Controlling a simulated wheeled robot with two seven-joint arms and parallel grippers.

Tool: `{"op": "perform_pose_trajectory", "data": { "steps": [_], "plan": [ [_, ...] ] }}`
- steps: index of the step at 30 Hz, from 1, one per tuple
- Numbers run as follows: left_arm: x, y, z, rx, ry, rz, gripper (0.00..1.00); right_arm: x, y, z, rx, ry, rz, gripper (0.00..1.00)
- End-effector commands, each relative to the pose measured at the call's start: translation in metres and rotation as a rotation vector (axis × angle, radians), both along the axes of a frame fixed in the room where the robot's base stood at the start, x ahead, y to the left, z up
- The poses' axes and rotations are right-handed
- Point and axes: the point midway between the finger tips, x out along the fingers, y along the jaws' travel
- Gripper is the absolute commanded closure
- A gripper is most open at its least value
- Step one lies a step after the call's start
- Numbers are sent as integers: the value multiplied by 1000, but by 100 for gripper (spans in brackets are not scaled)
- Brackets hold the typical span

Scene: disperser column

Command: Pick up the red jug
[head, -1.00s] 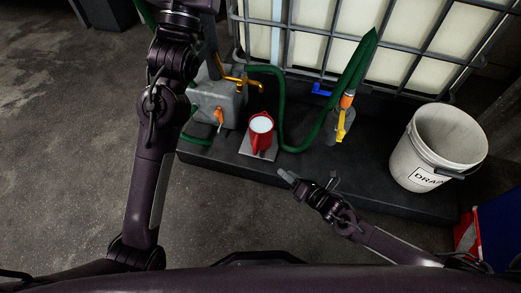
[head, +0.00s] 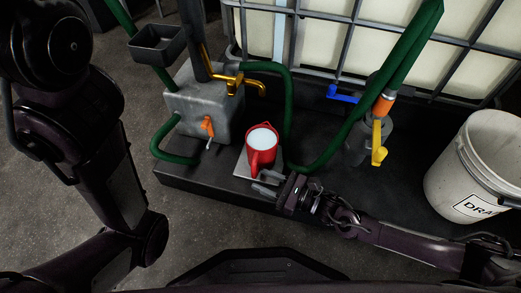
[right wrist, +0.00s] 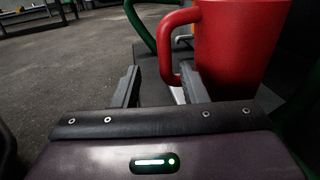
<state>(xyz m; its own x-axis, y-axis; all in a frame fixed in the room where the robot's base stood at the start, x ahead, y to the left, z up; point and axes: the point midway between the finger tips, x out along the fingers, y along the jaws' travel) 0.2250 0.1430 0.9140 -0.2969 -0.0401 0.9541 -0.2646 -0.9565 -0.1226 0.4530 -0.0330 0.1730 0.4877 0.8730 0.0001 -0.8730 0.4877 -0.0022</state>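The red jug (head: 262,146) stands upright on a small pale plate (head: 243,166) on the dark platform. It looks filled with something whitish. Its handle points toward me. My right gripper (head: 265,184) is just in front of the jug, at the handle side. In the right wrist view the gripper (right wrist: 160,88) is open, with its two fingers apart. The jug's handle (right wrist: 166,45) shows just beyond the fingertips, near the right finger; I cannot tell whether they touch. My left arm comes in at the left of the head view; its gripper is out of the picture.
A grey block (head: 205,103) with a brass tap (head: 240,82) and an orange lever stands behind left of the jug. A green hose (head: 345,125) loops behind it. A yellow-handled valve (head: 378,143) and a white drain bucket (head: 477,165) stand to the right. A caged tank is behind.

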Motion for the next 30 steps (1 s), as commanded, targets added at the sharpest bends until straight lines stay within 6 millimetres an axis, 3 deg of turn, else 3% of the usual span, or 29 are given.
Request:
{"op": "perform_pose_trajectory", "data": {
  "steps": [10,15,22,30],
  "plan": [
    [1,0,-39,1,3,0,64,28,35,-7,3,-2,0,61],
    [1,0,-45,1,3,0,64,36,50,-3,3,1,0,61],
    [1,0,-44,1,4,0,64,37,51,-2,1,2,-1,61],
    [1,0,-44,1,4,0,64,36,50,-2,1,2,-1,94]
  ]
}}
